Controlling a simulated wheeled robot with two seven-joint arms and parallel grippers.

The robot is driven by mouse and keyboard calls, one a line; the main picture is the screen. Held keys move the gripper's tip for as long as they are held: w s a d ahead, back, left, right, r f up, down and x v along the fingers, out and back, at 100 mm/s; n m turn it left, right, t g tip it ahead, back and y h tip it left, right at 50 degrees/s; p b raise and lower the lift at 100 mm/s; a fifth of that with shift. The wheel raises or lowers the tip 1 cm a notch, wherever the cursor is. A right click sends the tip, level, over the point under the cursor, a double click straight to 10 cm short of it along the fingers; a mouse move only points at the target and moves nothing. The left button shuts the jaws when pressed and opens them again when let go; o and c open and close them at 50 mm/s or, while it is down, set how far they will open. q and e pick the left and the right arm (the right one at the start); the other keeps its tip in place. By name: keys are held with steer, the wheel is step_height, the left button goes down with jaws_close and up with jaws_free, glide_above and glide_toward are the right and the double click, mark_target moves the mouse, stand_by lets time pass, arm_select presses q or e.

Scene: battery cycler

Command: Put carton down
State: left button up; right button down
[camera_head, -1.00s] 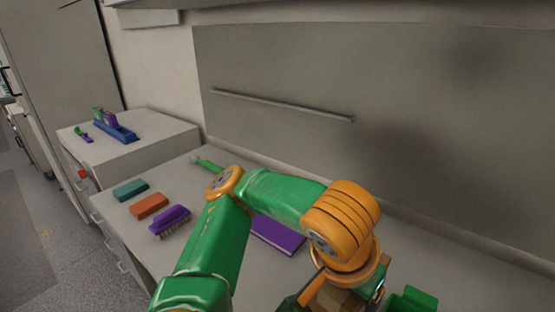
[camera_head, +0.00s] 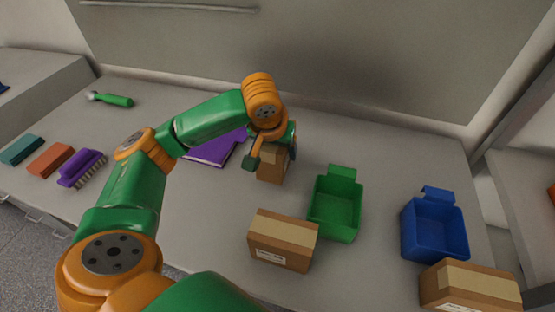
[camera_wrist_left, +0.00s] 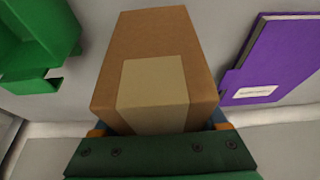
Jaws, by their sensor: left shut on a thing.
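My left gripper (camera_head: 268,150) is shut on a small brown carton (camera_head: 272,168), over the table between the purple book and the green bin. In the left wrist view the carton (camera_wrist_left: 155,50) fills the middle, with a pale tan patch facing the camera, and the green gripper body (camera_wrist_left: 160,155) lies below it. I cannot tell whether the carton's underside touches the table. Two more brown cartons with pale tape and labels are on the table, one (camera_head: 283,240) at the front middle and one (camera_head: 470,287) at the front right. My right gripper is not in view.
A green bin (camera_head: 335,208) and a blue bin (camera_head: 434,229) stand right of the held carton. The purple book (camera_head: 212,152) lies left. A purple brush (camera_head: 80,168), orange block (camera_head: 51,160), teal block (camera_head: 21,149) and green-handled tool (camera_head: 112,99) are farther left. The wall panel rises behind.

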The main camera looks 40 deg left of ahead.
arm_select(q)
steer(key=x, duration=0.4)
steer(key=shift+s+f, duration=0.15)
steer(key=shift+s, duration=0.2)
steer(key=shift+d+f, duration=0.1)
steer(key=o, duration=1.5)
